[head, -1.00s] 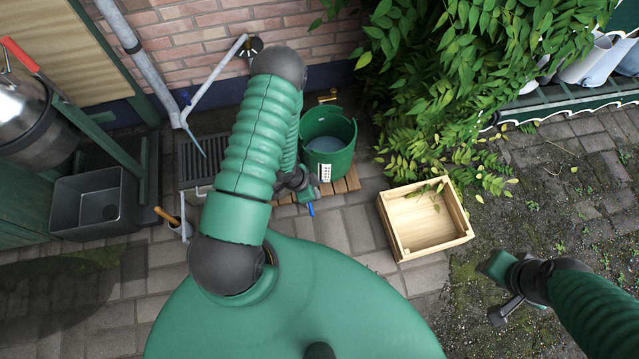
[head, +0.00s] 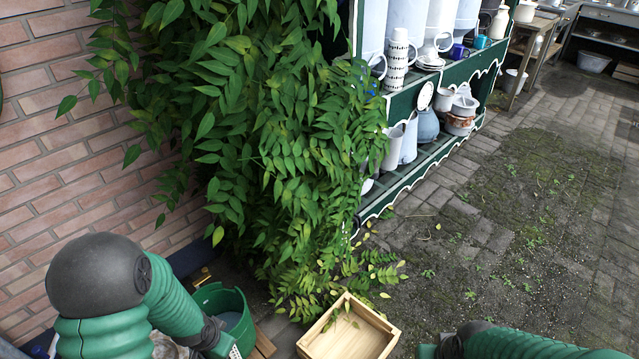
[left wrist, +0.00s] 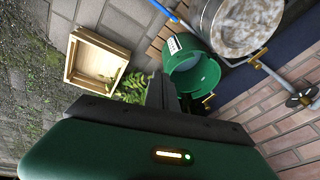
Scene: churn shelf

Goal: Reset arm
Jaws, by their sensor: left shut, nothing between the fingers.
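The task names no object. My left arm comes in at the lower left of the head view, its wrist in front of the green tub. In the left wrist view my left gripper (left wrist: 160,92) has its dark fingers together with nothing between them. They point toward the gap between the crate and the tub. My right arm shows at the bottom right of the head view. Only a green part of my right gripper (head: 427,351) shows at the bottom edge, and its fingertips are cut off.
A green tub (head: 222,300) stands by the brick wall (head: 40,150), with a wooden crate (head: 350,340) to its right. A mottled-topped metal vessel (left wrist: 243,22) is beside the tub. Leafy branches (head: 270,130) hang before a green shelf (head: 425,160) of crockery. Paving (head: 530,230) at right is open.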

